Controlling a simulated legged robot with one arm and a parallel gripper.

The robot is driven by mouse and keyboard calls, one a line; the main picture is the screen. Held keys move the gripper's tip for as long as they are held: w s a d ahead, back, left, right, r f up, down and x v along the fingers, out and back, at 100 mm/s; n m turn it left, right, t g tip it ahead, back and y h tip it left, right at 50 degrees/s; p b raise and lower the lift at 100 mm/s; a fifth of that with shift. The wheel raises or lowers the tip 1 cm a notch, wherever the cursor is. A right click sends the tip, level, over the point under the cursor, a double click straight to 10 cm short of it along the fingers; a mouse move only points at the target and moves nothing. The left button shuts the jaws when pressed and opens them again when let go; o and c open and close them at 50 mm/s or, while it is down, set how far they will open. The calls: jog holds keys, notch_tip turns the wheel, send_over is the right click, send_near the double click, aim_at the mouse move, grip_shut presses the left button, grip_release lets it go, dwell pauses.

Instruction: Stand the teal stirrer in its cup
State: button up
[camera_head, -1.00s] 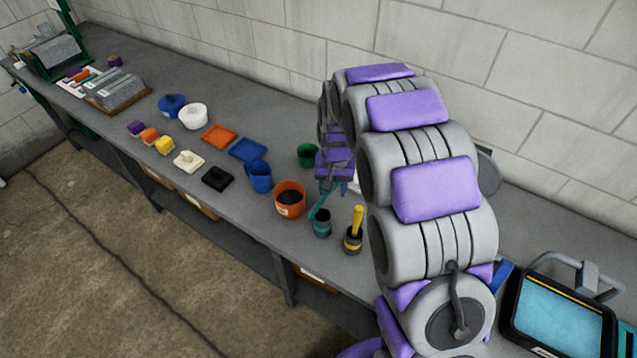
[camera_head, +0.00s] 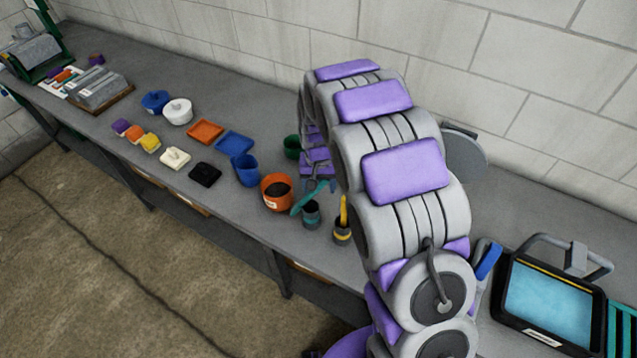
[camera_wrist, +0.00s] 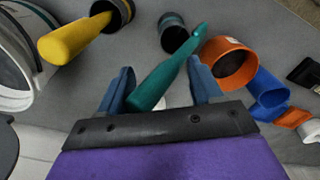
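The teal stirrer (camera_head: 306,200) is tilted beside and above its small dark cup (camera_head: 311,217). In the wrist view the stirrer's thick end (camera_wrist: 154,88) lies between my finger pads, and its thin end points to the gap between the cup (camera_wrist: 173,36) and the orange pot. The thin end is outside the cup's mouth. My gripper (camera_wrist: 160,78) is above the bench with its fingers apart. There is a clear gap to the right finger; whether the stirrer touches the left finger is hard to tell. In the head view my gripper (camera_head: 322,184) is partly hidden by my arm.
A yellow stirrer (camera_head: 343,210) stands in a similar cup (camera_head: 342,235) at the right. The orange pot (camera_head: 277,197) and a blue cup (camera_head: 246,170) stand to the left. A green cup (camera_head: 291,148) is behind. The front bench edge is close.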

jog(key=shift+o, duration=0.6)
jog(key=a, duration=0.4)
jog(key=shift+a, duration=0.4)
jog(key=d+r, duration=0.1)
jog(key=r, duration=0.1)
jog(key=d+r, duration=0.2)
jog(key=shift+w+d+r, duration=0.1)
jog(key=shift+d+r, duration=0.05)
jog(key=shift+r, duration=0.2)
notch_tip(320, 180, up, 9)
send_over(303, 200)
jog(key=a, duration=0.2)
jog(key=shift+r, duration=1.6)
jog(key=s+d+b, duration=0.1)
jog(key=s+d, duration=0.4)
jog(key=d, duration=0.1)
jog(key=s+d+f+b, duration=0.2)
jog(key=s+d, duration=0.1)
jog(key=s, duration=0.7)
jog(key=s+d+f+g+b, duration=0.1)
jog(key=s+d+f+b, duration=0.1)
jog(key=s, duration=0.9)
jog(key=s+d+f+b, duration=0.2)
jog(key=s+d, duration=0.2)
jog(key=s, duration=0.7)
jog(key=shift+d+f+n+g+b, duration=0.25)
jog(key=shift+n+g+b, duration=0.15)
